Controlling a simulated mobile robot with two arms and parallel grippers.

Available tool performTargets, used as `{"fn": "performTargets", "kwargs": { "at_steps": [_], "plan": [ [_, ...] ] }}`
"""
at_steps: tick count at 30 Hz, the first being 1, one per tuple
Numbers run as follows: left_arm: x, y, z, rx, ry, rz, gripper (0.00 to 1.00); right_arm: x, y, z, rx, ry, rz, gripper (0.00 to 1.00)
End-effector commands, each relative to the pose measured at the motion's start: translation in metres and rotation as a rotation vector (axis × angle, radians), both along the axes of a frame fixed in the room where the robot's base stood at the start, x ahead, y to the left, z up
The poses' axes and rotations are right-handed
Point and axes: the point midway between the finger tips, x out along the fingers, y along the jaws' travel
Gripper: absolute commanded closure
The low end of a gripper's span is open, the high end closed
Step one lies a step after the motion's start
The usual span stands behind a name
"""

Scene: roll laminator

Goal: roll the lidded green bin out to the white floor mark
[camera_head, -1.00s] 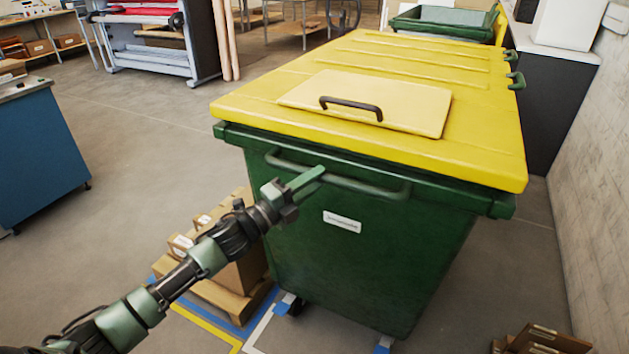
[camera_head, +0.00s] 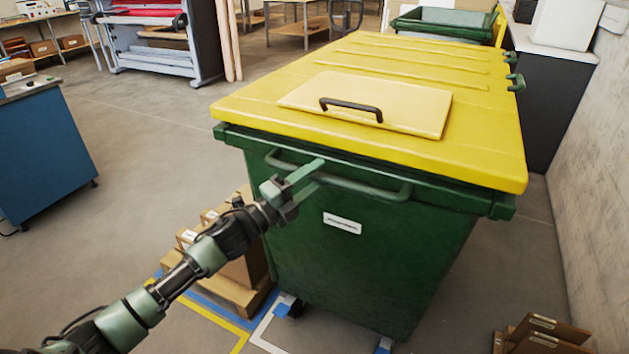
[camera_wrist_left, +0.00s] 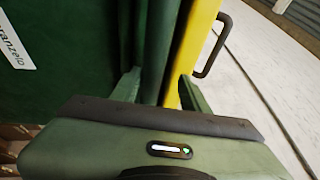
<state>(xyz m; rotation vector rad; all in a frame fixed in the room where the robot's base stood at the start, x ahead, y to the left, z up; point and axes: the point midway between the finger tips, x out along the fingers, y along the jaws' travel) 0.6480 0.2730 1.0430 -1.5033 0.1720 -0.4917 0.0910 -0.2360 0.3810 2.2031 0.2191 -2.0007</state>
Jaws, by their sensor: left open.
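The large green bin (camera_head: 370,250) with its closed yellow lid (camera_head: 250,105) fills the middle of the head view. A green bar handle (camera_head: 375,190) runs across its front below the rim. My left gripper (camera_head: 312,172) is open at the left part of this handle. In the left wrist view its fingers (camera_wrist_left: 158,88) stand apart, with the green bin and yellow lid edge beyond them. I cannot tell whether they touch the bar. White tape (camera_head: 262,328) lies on the floor by the bin's front left corner. My right gripper is not in view.
Cardboard boxes (camera_head: 245,268) on a pallet stand close to the bin's left side. More boxes (camera_head: 540,335) lie at the lower right. A wall (camera_head: 590,200) runs along the right. A blue cabinet (camera_head: 45,160) stands left, with open floor between.

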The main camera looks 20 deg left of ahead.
Motion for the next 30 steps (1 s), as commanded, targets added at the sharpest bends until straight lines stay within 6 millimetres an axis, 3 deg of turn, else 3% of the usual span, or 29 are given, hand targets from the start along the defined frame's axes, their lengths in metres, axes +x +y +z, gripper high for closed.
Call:
{"fn": "performTargets", "kwargs": {
  "at_steps": [8,21,30],
  "plan": [
    [-0.003,0.001,-0.007,0.002,0.009,0.0,0.55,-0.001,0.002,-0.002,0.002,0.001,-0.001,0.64],
    [-0.06,0.027,-0.019,0.001,0.009,0.0,0.55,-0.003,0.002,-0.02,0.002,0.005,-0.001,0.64],
    [-0.07,0.032,-0.017,0.001,0.004,-0.001,0.55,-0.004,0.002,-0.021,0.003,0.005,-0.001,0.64]
  ]
}}
